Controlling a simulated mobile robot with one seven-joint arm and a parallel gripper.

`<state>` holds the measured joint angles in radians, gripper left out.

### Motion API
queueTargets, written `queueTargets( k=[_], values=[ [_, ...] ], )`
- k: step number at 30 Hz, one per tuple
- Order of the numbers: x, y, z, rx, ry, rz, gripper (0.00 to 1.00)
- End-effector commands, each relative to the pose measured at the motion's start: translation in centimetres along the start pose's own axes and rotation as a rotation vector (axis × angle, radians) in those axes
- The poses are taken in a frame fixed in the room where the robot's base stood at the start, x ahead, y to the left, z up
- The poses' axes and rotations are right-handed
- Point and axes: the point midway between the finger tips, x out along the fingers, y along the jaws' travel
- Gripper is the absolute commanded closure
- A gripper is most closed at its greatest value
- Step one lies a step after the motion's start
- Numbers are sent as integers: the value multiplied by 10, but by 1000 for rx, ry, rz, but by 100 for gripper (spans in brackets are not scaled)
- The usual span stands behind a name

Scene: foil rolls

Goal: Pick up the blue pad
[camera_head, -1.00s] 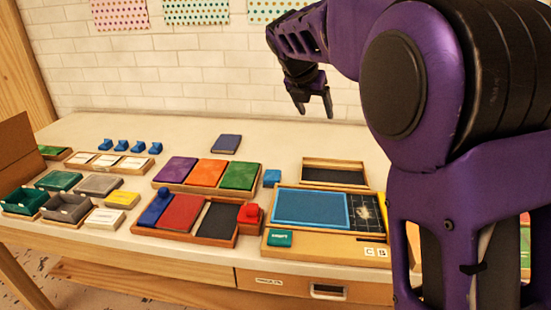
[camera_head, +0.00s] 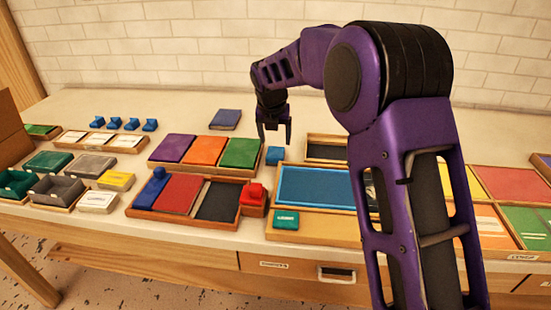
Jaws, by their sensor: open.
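A larger light blue panel (camera_head: 316,187) lies in a wooden tray nearer the front. My gripper (camera_head: 275,137) is open and empty, with its fingers pointing down. In the picture it is to the right of the dark blue pad and just above a small blue block (camera_head: 274,155). Its exact height over the table is hard to tell.
A tray holds purple, orange (camera_head: 205,151) and green pads. In front, another tray holds a blue block, a red pad (camera_head: 179,194) and a dark pad. Small blue pieces (camera_head: 131,124) stand at the back left. The tabletop around the dark blue pad is clear.

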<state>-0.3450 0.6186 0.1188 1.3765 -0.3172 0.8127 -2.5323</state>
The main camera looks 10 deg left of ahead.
Motion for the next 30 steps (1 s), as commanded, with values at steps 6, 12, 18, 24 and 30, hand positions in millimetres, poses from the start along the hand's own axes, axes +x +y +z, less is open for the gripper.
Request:
queueTargets(
  k=[6, 12, 18, 24, 30],
  values=[
    [15, 0, 0, 0, 0, 0, 25],
    [36, 1, -5, 0, 2, -1, 25],
    [63, 2, -6, 0, 1, -1, 25],
    [66, 2, -5, 0, -1, 0, 25],
    [66, 2, -5, 0, -1, 0, 52]
  ],
)
